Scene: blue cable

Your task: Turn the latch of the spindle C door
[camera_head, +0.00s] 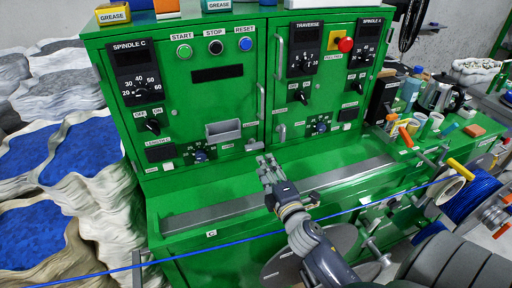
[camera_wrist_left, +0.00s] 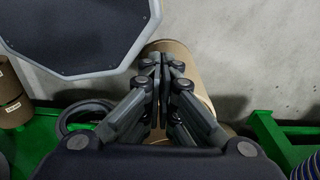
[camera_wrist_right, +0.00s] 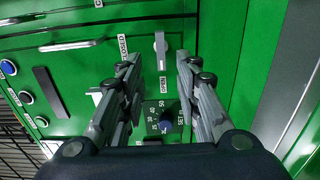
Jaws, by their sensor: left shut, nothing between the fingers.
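The spindle C door (camera_head: 165,100) is the green left panel of the machine, and it is shut. Its latch (camera_head: 254,144) is a small grey lever at the lower right of that door. In the right wrist view the latch (camera_wrist_right: 160,50) lies lengthwise in line with the OPEN label, with the CLOSED label off to one side. My right gripper (camera_head: 264,163) is in front of the latch. Its fingers (camera_wrist_right: 157,65) are open and empty, and apart from the latch. My left gripper (camera_wrist_left: 158,62) is shut and empty, away from the panel, and not seen in the head view.
A dial (camera_head: 200,156) and a small grey tray (camera_head: 224,131) sit left of the latch. The door handle (camera_head: 261,101) is above it. A blue cable (camera_head: 250,236) stretches across below my right arm to a spool (camera_head: 472,198). A grey ledge (camera_head: 205,214) runs below the panel.

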